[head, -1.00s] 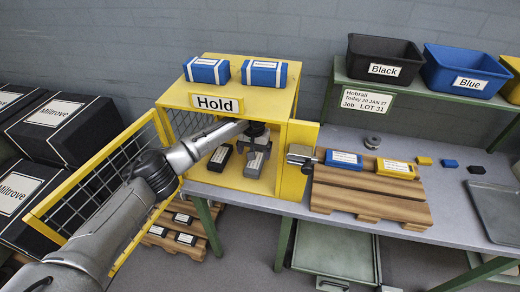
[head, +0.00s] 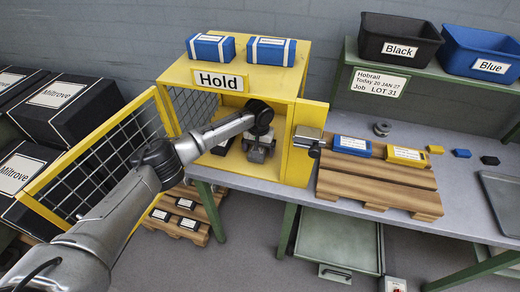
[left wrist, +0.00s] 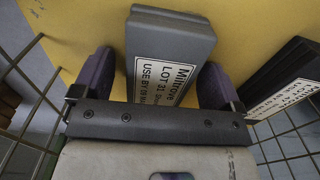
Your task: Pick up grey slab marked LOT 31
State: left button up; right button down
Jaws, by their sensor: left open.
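The grey slab (left wrist: 165,50) has a white label reading Mitrove, LOT 31 and a partly covered USE BY line. In the left wrist view it lies between the two purple fingers of my left gripper (left wrist: 156,82), which is open with a finger on each side. Whether the fingers touch it is unclear. In the head view my left gripper (head: 259,152) is inside the yellow Hold cabinet (head: 174,73) and mostly covers the slab. My right gripper is not in view.
A black labelled slab (left wrist: 285,80) lies to the right in the left wrist view. The cabinet's mesh door (head: 100,150) stands open at the left. Blue packs (head: 270,50) sit on the cabinet top. A wooden pallet (head: 375,188) with blue and yellow packs is at the right.

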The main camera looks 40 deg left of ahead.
pick_arm(q)
jog(key=shift+w+r, duration=0.1)
jog(key=shift+c, duration=0.7)
jog(key=c, duration=0.9)
jog(key=shift+c, duration=0.6)
jog(key=shift+r, duration=0.1)
